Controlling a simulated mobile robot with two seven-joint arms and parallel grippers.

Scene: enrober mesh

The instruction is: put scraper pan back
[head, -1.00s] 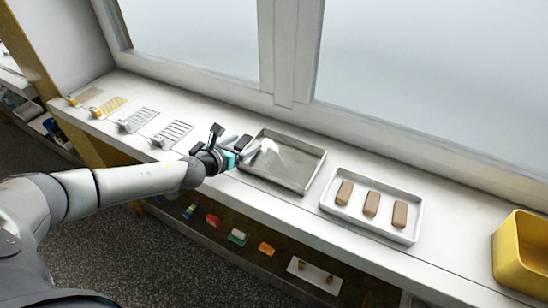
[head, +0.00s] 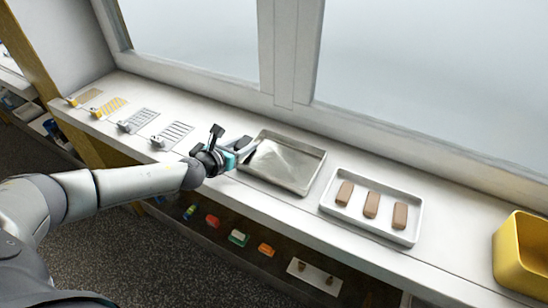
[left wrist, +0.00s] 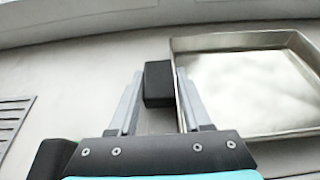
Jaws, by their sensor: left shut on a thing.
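The scraper pan (head: 312,174), a shallow rectangular metal tray, lies flat on the white ledge under the window. It also shows at the right of the left wrist view (left wrist: 255,85). My left gripper (head: 250,150) is at the pan's left side. In the left wrist view its two fingers (left wrist: 158,100) are shut on a black block-like handle (left wrist: 158,83) beside the pan's rim. The join between handle and pan is hidden by the right finger. My right gripper is not in view.
A white tray (head: 328,205) with three brown bars stands right of the pan, with a small gap. A yellow bin (head: 522,255) is at the far right. Several flat mesh pieces (head: 173,134) lie on the ledge at left. A lower shelf holds small coloured items (head: 238,237).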

